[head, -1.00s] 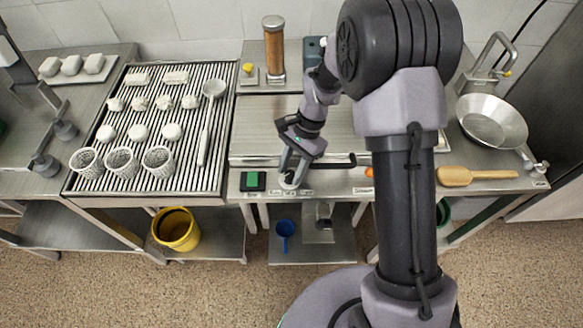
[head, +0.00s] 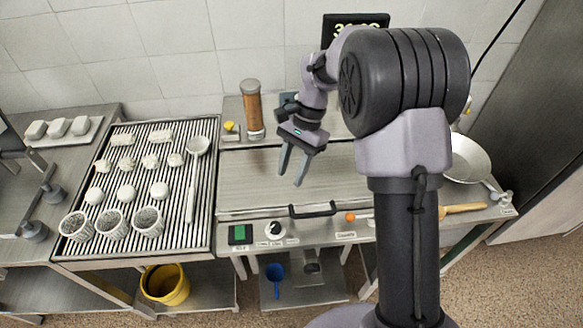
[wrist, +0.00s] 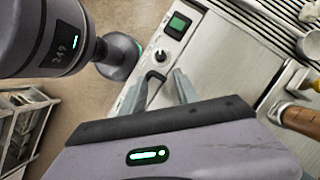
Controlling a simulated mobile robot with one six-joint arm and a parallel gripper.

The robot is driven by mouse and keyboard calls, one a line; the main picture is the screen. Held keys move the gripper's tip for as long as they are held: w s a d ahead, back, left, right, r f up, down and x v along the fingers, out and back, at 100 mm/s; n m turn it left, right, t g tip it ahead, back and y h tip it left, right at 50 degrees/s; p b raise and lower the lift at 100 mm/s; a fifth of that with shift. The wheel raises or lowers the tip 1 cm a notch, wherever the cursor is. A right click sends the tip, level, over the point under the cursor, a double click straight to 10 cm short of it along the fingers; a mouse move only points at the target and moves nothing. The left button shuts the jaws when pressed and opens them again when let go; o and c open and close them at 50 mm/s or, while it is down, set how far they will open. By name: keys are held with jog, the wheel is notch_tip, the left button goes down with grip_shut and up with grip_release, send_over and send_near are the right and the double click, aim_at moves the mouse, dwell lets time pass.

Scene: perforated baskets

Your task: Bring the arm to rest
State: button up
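My gripper (head: 290,179) hangs in the air over the closed steel lid (head: 255,185), behind the front panel. Its two fingers are apart with nothing between them. They also show spread and empty in the wrist view (wrist: 162,88), with the control panel beyond them. The round knob (head: 275,230) and the green switch (head: 239,234) sit on the front panel, clear of my fingers. In the wrist view, the knob (wrist: 160,55) and the green switch (wrist: 177,24) are both visible. My arm bends above the right part of the counter.
Three perforated baskets (head: 112,224) stand on the ribbed rack (head: 205,235) at left, with a ladle (head: 191,190) and several white pieces. A brown cylinder (head: 252,110) stands behind the lid. A black handle (head: 312,210) juts at the front. A pan (head: 466,160) is at right.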

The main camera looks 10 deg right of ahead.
jog(key=s+d+r+n+t+b, duration=0.15)
jog(key=s+r+t+b, duration=0.25)
jog(key=s+r, duration=0.45)
jog(key=s+n+t+b, duration=0.1)
jog(key=s+n+t, duration=0.1)
jog(key=s, duration=0.5)
jog(key=s+d+n+t+h+b, duration=0.1)
jog(key=s+t+b, duration=0.1)
jog(key=s, duration=0.5)
jog(key=shift+d+n+t, duration=0.25)
jog(key=shift+n+t, duration=0.1)
jog(key=shift+t, duration=0.05)
